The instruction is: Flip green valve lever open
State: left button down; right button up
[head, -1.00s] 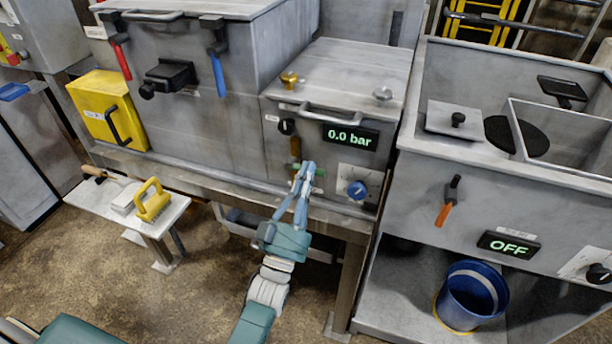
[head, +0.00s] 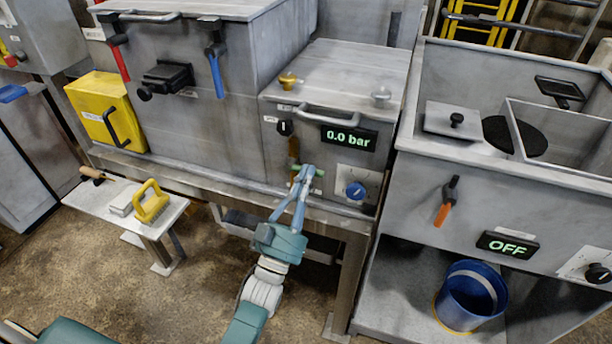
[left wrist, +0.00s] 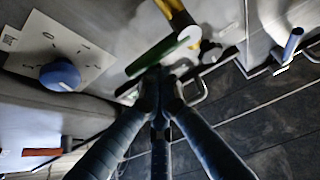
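The green valve lever (head: 318,172) sits below the brass pipe on the front of the small grey unit, left of the blue dial. In the left wrist view the green lever (left wrist: 155,57) lies slantwise just beyond my fingertips. My left gripper (head: 302,170) is at the lever, its fingertips close together and overlapping the lever's middle in the head view. In the left wrist view the gripper (left wrist: 160,80) has its tips at the lever's lower edge. Whether they clasp it is hidden. My right gripper is not in view.
The blue dial (head: 356,190) is close to the right of the lever. The pressure display (head: 349,138) above reads 0.0 bar. A table rail (head: 240,185) runs below. A small bench (head: 95,205) with brushes stands left, and a blue bucket (head: 472,295) stands lower right.

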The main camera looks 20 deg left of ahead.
pick_arm(q)
jog(key=shift+f+m+h, duration=0.3)
jog(key=shift+m+h, duration=0.3)
jog(key=shift+m, duration=0.3)
jog(key=a+f+m+g+h+p, duration=0.2)
jog(key=m+g, duration=0.2)
jog(key=m, duration=0.6)
jog(key=a+f+m+g+h+p, duration=0.2)
jog(key=f+m+g+h+p, duration=0.1)
jog(key=m, duration=0.7)
jog(key=shift+f+g+h, duration=0.3)
jog(key=shift+f+g, duration=0.05)
jog(key=shift+g, duration=0.55)
jog(key=shift+w+a+m+p, duration=0.1)
jog(key=shift+m+p, duration=0.2)
